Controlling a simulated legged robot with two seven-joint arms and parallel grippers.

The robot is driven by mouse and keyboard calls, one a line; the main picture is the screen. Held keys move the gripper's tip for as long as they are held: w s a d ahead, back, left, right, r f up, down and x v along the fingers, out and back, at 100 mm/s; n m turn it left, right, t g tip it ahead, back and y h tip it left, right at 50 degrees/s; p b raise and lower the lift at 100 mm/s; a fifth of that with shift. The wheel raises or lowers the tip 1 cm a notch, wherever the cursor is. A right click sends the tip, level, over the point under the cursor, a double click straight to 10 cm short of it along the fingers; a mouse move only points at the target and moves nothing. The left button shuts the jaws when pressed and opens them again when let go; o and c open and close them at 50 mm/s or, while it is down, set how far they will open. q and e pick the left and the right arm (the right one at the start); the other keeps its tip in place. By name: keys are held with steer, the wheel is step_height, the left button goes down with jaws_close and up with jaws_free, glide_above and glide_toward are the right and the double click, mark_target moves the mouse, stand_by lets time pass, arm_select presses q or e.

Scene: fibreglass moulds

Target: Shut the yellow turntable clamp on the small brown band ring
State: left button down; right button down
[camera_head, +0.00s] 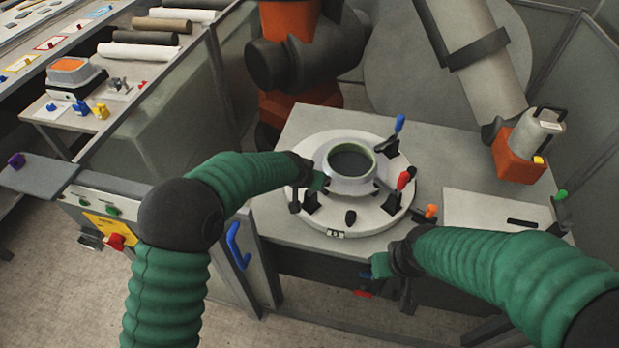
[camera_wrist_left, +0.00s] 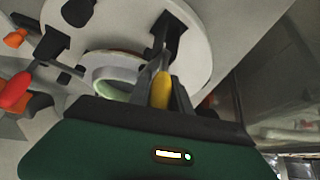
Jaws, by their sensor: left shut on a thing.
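The round pale turntable (camera_head: 335,220) carries a ring (camera_head: 352,185) at its centre. The ring looks grey-white with a greenish inner rim, not brown; it also shows in the left wrist view (camera_wrist_left: 115,82). My left gripper (camera_head: 306,192) is at the turntable's left edge. In the left wrist view its fingers (camera_wrist_left: 163,85) are shut on the yellow clamp handle (camera_wrist_left: 161,92), whose black clamp body (camera_wrist_left: 166,38) sits on the turntable. The handle is hidden in the head view. I cannot tell whether the clamp presses the ring. My right gripper (camera_head: 385,275) hangs at the table's front edge, its fingers unclear.
Other clamp handles stand around the turntable: blue (camera_head: 400,123), red (camera_head: 404,180) and orange (camera_head: 431,211). An orange and grey tool (camera_head: 525,145) is at the table's back right. A white sheet (camera_head: 480,208) lies at right. The table's left back corner (camera_head: 305,120) is clear.

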arm_select(q)
steer(key=shift+w+r, duration=0.2)
steer(key=shift+r, duration=0.15)
steer(key=shift+d, duration=0.1)
steer(key=c, duration=1.4)
jaws_free()
steer(key=shift+o, duration=1.1)
steer(key=shift+d+f, duration=0.2)
steer(key=b+v, duration=0.1)
steer(key=v, duration=1.5)
steer(key=shift+r, duration=0.4)
steer(key=shift+s, duration=0.1)
